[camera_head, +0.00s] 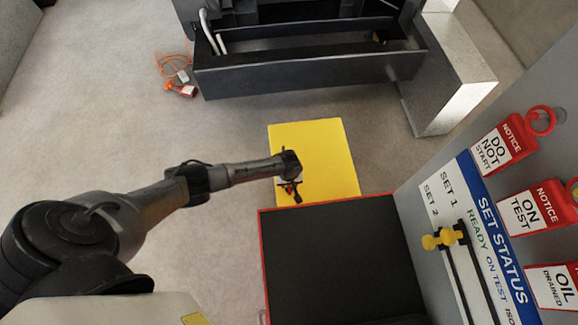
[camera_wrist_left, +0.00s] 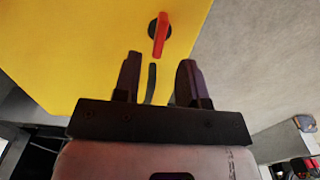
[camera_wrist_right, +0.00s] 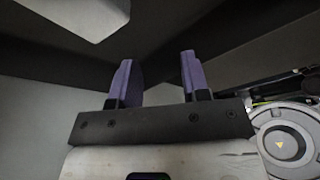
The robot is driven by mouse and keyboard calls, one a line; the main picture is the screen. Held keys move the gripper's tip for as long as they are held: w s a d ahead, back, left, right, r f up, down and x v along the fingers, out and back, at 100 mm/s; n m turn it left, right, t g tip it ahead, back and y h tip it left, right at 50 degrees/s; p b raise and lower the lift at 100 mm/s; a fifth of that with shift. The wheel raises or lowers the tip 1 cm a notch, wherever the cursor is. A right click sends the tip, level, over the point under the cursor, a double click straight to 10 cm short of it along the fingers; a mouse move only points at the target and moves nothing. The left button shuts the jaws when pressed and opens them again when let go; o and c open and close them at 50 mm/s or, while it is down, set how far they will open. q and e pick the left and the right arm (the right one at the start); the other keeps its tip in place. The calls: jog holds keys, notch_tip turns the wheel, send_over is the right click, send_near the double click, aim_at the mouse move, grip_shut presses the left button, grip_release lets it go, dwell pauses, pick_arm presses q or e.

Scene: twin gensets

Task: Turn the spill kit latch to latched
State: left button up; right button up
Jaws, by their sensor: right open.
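The yellow spill kit box (camera_head: 325,145) stands on the floor in the middle of the head view. Its yellow face (camera_wrist_left: 70,50) fills the upper left of the left wrist view. The latch (camera_wrist_left: 161,35) is a red handle on a round black base, standing nearly upright in that picture. My left gripper (camera_wrist_left: 158,78) is open, its two fingers apart, with the latch just beyond the fingertips. A dark curved strip shows between the fingers. In the head view my left gripper (camera_head: 291,190) is over the box and largely hides the latch. My right gripper (camera_wrist_right: 155,72) is open and empty.
A black-topped, red-edged surface (camera_head: 335,260) is close to the box's near side. A status board (camera_head: 480,220) with hanging tags and yellow knobs stands at right. A dark open tray (camera_head: 310,72) lies beyond. Orange cord and a red item (camera_head: 182,88) lie on the floor, which is clear left of the box.

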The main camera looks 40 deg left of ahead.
aim_at(289, 187)
pick_arm(q)
notch_tip(289, 187, down, 5)
jog(key=shift+f+b, duration=0.15)
jog(key=shift+b, duration=0.85)
pick_arm(e)
notch_tip(289, 187, down, 2)
jog(key=shift+f, duration=0.2)
pick_arm(q)
jog(key=shift+f, duration=0.25)
pick_arm(e)
jog(key=shift+f, duration=0.1)
jog(key=shift+d, duration=0.15)
pick_arm(q)
jog(key=shift+c, duration=0.4)
grip_shut()
